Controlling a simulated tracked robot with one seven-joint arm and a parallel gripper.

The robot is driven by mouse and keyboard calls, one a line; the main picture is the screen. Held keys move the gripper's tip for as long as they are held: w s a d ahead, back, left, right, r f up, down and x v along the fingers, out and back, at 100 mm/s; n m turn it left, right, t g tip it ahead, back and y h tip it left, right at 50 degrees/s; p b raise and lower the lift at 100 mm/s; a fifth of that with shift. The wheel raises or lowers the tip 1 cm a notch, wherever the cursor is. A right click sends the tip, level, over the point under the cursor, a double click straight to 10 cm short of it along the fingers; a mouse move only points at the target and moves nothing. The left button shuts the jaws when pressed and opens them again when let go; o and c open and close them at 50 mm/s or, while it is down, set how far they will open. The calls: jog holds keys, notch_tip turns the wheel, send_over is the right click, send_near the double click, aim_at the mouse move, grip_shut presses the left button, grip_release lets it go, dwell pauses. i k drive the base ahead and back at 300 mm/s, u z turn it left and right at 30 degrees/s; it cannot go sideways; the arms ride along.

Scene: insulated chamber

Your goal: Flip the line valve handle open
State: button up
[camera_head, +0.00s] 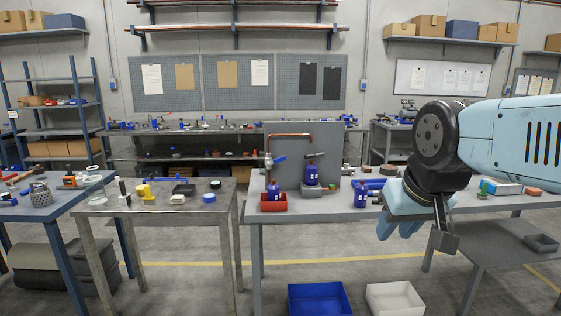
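The line valve handle (279,159) is a small blue lever on the left side of the copper pipe (268,142). It sticks out to the right and slants slightly up. The valve body (268,161) is a small metal piece at the pipe's lower left end. The pipe runs in front of a grey upright panel (329,150) on the middle bench. My gripper (424,228) is at the right, well apart from the valve, hanging over the bench's front area. Its fingers are seen at an angle and partly hidden by the wrist, so their opening is unclear.
Blue bottles stand in a red tray (273,201) and on a grey block (318,189) below the pipe. Another blue bottle (360,194) stands nearer my gripper. A blue bin (319,299) and a white bin (394,298) are on the floor. A left table (150,209) holds small parts.

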aim_at(282, 159)
jog(key=z, duration=0.3)
jog(key=i, duration=1.85)
jog(key=u, duration=0.8)
jog(key=k, duration=0.85)
jog(key=u, duration=0.15)
jog(key=i, duration=0.9)
jog(key=z, duration=0.1)
